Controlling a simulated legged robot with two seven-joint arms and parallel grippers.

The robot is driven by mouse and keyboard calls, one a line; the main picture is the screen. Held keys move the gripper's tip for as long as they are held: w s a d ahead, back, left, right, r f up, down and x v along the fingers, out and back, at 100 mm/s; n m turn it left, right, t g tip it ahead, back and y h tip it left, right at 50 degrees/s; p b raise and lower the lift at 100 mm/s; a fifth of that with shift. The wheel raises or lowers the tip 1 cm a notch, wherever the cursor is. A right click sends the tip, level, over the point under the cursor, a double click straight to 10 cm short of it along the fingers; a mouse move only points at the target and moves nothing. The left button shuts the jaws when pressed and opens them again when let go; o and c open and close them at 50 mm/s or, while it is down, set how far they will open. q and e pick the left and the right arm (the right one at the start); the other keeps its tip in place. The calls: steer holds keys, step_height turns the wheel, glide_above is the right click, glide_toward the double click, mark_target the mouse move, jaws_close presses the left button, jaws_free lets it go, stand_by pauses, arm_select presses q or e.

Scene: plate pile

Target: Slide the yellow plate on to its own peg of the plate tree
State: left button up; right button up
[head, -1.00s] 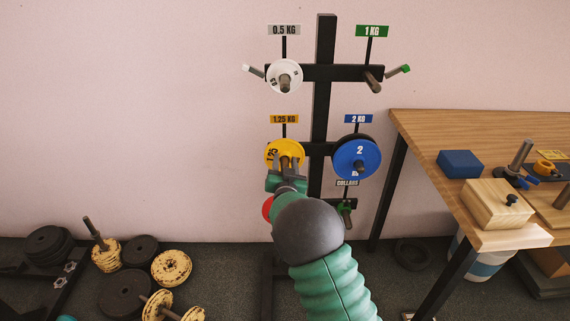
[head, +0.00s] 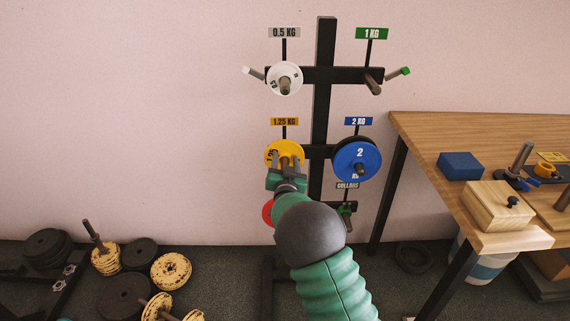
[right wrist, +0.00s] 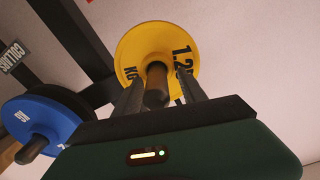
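The yellow plate (head: 284,146) sits on the peg under the 1.25 KG sign (head: 284,121), with its face toward me. It also shows in the right wrist view (right wrist: 135,45), where the brown peg (right wrist: 156,86) stands out through its middle. My right gripper (head: 286,161) is in front of the plate. Its two fingers are apart, one on each side of the peg end, with nothing clamped between them. The tips are close to the plate face; I cannot tell whether they touch it. My left gripper is not in view.
A blue plate (head: 356,161) hangs on the 2 KG peg, close right of the yellow one. A white plate (head: 285,78) hangs above. A red disc (head: 267,212) shows below, partly hidden by my arm. A wooden table (head: 470,125) stands right; loose weights lie on the floor left.

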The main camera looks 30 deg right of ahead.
steer(key=o, duration=0.3)
steer(key=shift+s+a, duration=0.1)
steer(key=shift+f, duration=0.15)
steer(key=shift+f, duration=0.3)
steer(key=p+v, duration=0.1)
steer(key=v, duration=1)
steer(key=p+v, duration=0.1)
steer(key=v, duration=0.4)
steer(key=shift+s+a+r+p, duration=0.25)
steer(key=shift+r+p, duration=0.05)
steer(key=shift+p, duration=0.05)
